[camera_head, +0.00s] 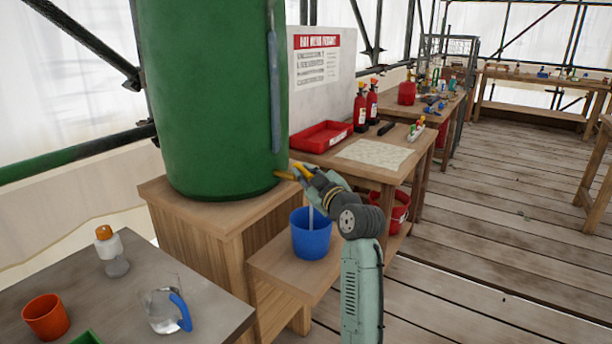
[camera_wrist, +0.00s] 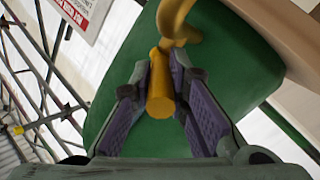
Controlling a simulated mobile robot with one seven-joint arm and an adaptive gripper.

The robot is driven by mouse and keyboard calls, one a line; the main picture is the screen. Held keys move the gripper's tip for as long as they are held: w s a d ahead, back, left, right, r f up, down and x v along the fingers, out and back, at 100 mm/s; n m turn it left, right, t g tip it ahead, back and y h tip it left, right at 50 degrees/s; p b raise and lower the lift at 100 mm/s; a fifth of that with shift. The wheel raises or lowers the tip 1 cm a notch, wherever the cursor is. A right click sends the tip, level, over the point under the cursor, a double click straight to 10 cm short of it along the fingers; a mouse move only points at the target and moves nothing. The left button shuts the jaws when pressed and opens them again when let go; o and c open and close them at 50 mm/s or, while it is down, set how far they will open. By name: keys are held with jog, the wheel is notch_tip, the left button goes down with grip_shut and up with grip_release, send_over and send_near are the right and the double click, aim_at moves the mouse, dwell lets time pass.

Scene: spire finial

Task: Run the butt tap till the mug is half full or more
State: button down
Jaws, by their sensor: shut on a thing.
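The green water butt (camera_head: 212,100) stands on a wooden box, with its yellow tap (camera_head: 286,174) low on its right side. My gripper (camera_head: 303,172) is at the tap. In the wrist view, my gripper (camera_wrist: 160,95) is shut on the yellow tap handle (camera_wrist: 160,88), with a purple-padded finger on each side. A blue mug (camera_head: 311,240) stands upright on a low wooden step below the tap. A thin pale streak, looking like running water (camera_head: 311,217), drops into the mug. The water level inside cannot be made out.
A grey table (camera_head: 200,318) at lower left holds an orange cup (camera_head: 46,317), a clear jug with a blue handle (camera_head: 166,310) and a bottle (camera_head: 109,250). A bench with a red tray (camera_head: 321,136) and a red bucket (camera_head: 397,212) are behind my arm. The plank floor at right is clear.

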jog(key=c, duration=1.5)
grip_release()
jog(key=shift+w+f, duration=0.1)
jog(key=shift+c, duration=0.2)
jog(key=v, duration=1.2)
jog(key=shift+c, duration=0.2)
